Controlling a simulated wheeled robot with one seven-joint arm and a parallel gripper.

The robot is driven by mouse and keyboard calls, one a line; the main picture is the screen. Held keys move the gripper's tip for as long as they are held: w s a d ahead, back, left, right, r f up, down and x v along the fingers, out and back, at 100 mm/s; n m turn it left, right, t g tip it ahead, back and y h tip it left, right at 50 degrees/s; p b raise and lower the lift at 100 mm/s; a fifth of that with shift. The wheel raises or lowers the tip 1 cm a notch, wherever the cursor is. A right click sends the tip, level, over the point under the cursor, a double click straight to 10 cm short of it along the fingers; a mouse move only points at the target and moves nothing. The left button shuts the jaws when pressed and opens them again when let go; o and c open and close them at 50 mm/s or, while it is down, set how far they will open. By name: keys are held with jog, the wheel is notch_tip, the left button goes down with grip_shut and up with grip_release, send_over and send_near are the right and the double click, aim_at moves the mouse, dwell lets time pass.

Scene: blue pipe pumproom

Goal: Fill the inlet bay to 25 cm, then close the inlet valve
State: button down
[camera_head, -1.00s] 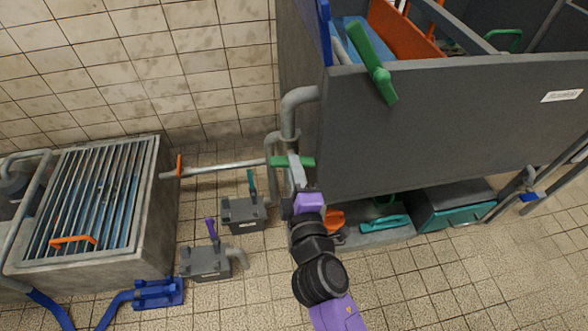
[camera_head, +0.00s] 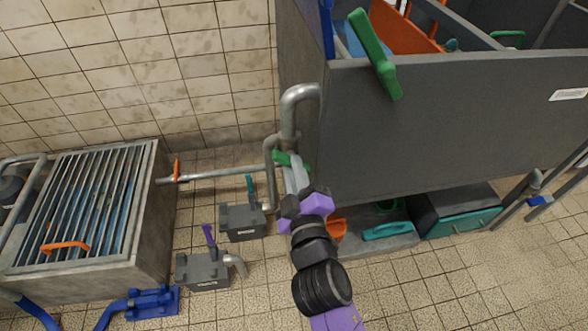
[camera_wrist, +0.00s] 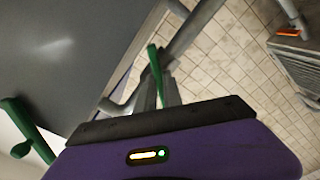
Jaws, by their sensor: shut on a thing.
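My gripper (camera_head: 295,172) is shut on the green valve handle (camera_head: 281,158) on the grey pipework at the large tank's left corner. My fingers cover part of the handle, which sits slanted. In the wrist view the green handle (camera_wrist: 154,66) shows between the fingers. A large dark grey tank (camera_head: 440,120) stands at the right, with blue partly visible inside its top left. A grated concrete basin (camera_head: 152,225) at the left has blue under its bars. No readable level mark shows, and I cannot tell which of these is the inlet bay.
A bigger green lever (camera_head: 374,53) is on the tank's top edge. Two grey boxes, one with a teal lever (camera_head: 250,186) and one with a purple lever (camera_head: 208,236), stand on the floor. An orange handle (camera_head: 176,170) is on the horizontal pipe.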

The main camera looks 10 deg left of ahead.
jog(key=shift+f, duration=0.1)
jog(key=c, duration=1.5)
grip_release()
jog(key=shift+s, duration=0.1)
jog(key=v, duration=0.7)
jog(key=shift+s+d+p, duration=0.15)
jog(key=shift+s+p, duration=0.15)
jog(key=shift+s, duration=0.05)
